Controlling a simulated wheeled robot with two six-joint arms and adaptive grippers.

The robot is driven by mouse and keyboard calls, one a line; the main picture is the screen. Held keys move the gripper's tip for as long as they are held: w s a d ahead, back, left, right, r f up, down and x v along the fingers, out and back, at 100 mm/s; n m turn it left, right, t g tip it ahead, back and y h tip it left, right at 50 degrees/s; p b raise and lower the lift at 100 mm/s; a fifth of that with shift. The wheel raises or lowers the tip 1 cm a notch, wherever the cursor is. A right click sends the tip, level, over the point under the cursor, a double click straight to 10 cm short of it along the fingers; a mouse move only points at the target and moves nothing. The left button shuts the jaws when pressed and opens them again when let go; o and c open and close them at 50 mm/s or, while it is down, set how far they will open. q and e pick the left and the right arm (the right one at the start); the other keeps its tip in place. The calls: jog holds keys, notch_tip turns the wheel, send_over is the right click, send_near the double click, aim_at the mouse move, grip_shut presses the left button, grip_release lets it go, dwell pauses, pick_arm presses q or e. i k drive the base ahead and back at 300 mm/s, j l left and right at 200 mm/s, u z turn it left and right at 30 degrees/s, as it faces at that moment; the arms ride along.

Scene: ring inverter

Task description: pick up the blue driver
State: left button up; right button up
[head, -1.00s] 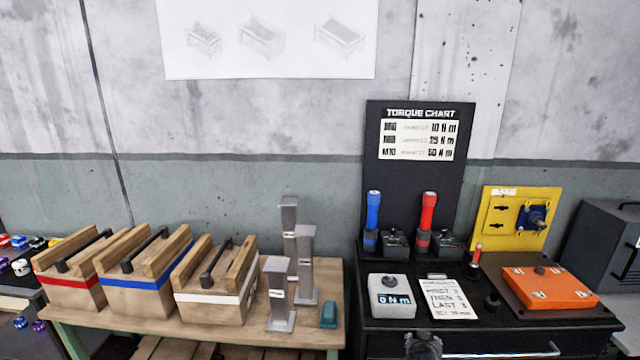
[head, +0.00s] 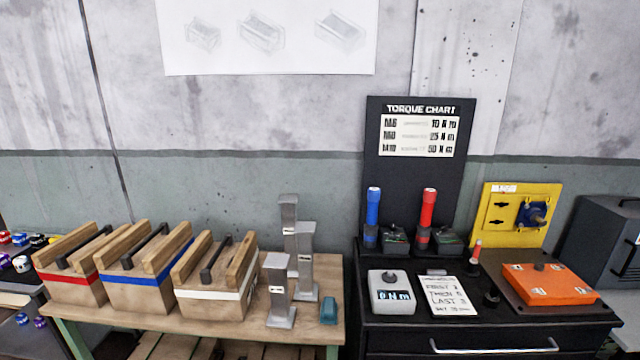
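The blue driver (head: 373,215) stands upright at the back left of the black cabinet top, in front of the torque chart board. Its blue handle is up and its dark lower part is down. A small dark box (head: 395,240) stands right beside it. The red driver (head: 427,216) stands upright to its right, a short way off. Neither of my grippers shows in the head view now.
On the black cabinet (head: 480,325) are a grey meter (head: 391,293), a note clipboard (head: 449,296), a yellow panel (head: 513,213) and an orange box (head: 550,284). On the wooden table (head: 240,328), several grey metal posts (head: 305,265) stand left of the cabinet.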

aim_at(373, 193)
jog(key=i+l+z, duration=0.5)
jog(key=l+z, duration=0.25)
jog(key=i+l+z, duration=0.35)
